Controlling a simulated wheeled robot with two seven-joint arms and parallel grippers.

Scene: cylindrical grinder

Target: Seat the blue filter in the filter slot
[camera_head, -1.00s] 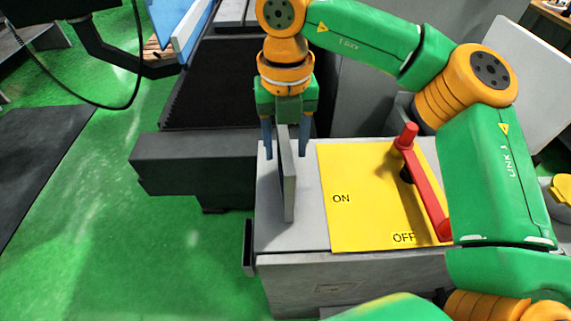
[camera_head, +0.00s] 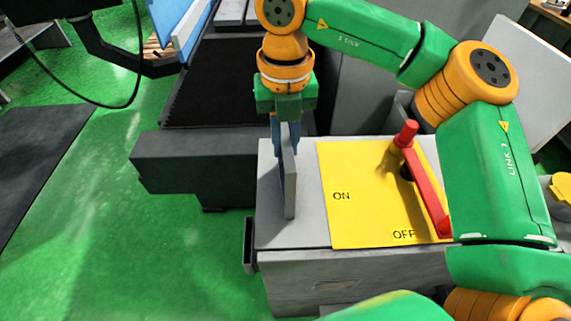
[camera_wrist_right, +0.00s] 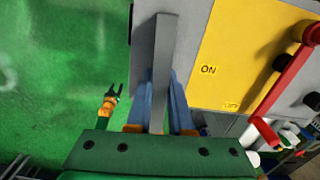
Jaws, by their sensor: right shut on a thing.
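My right gripper (camera_head: 284,140) is shut on a thin, upright grey plate (camera_head: 289,185), its fingers on both flat sides near the top. The plate stands on the left part of a grey box top (camera_head: 265,225), beside the yellow panel. In the right wrist view the plate (camera_wrist_right: 165,60) runs lengthwise between the bluish fingers (camera_wrist_right: 163,100). I see no clearly blue filter there; the plate's visible faces look grey. I cannot make out a slot. My left gripper (camera_wrist_right: 112,93) shows small in the right wrist view, its dark fingers apart and empty.
The yellow panel (camera_head: 350,225) is marked ON and OFF and carries a red lever (camera_head: 428,190), right of the plate. A dark grey block (camera_head: 195,165) lies left of the box. A blue panel (camera_head: 193,25) stands at the back. Green floor (camera_head: 150,260) is open at left.

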